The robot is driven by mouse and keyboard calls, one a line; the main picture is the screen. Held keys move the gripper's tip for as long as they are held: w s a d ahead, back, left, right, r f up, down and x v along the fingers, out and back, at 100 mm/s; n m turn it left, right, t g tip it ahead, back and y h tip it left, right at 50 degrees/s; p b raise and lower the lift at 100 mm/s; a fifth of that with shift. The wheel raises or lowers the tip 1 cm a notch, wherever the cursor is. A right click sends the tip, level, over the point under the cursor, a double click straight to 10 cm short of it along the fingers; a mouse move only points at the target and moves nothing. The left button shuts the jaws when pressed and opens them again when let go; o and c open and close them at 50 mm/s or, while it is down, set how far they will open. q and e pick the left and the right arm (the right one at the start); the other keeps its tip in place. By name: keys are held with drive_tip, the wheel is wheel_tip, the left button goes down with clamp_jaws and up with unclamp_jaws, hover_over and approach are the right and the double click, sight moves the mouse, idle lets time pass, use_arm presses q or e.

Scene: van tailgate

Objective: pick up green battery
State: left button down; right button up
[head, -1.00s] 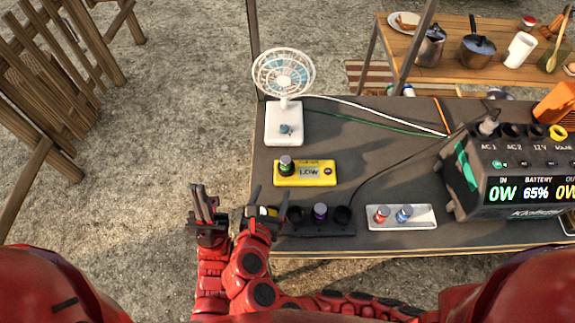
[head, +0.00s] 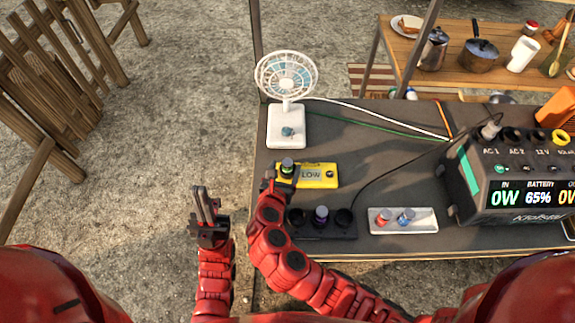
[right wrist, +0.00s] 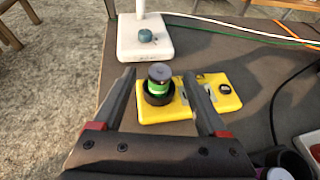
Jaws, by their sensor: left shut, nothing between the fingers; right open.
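The green battery (head: 287,166) stands upright in a socket at the left end of the yellow tester (head: 318,177), whose display reads LOW. In the right wrist view the battery (right wrist: 159,84) shows a green body and dark grey top, in the black socket of the tester (right wrist: 226,99). My right gripper (head: 284,177) is open at the battery; its two fingers (right wrist: 157,80) appear either side of it with gaps. Whether they are at its height is unclear. My left gripper (head: 204,196) is shut and empty, left of the table.
A white fan (head: 286,125) stands behind the tester. In front is a black holder (head: 338,233) with a purple battery (head: 321,213). A white tray (head: 425,222) with red and blue batteries lies to its right. A power station (head: 515,185) stands at the right, with cables running across the table.

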sight(286, 166)
drive_tip(key=x, duration=0.4)
drive_tip(key=shift+s+f+p, duration=0.1)
drive_tip(key=shift+f+p, duration=0.15)
drive_tip(key=shift+p, duration=0.05)
drive_tip(key=shift+c, duration=0.3)
clamp_jaws()
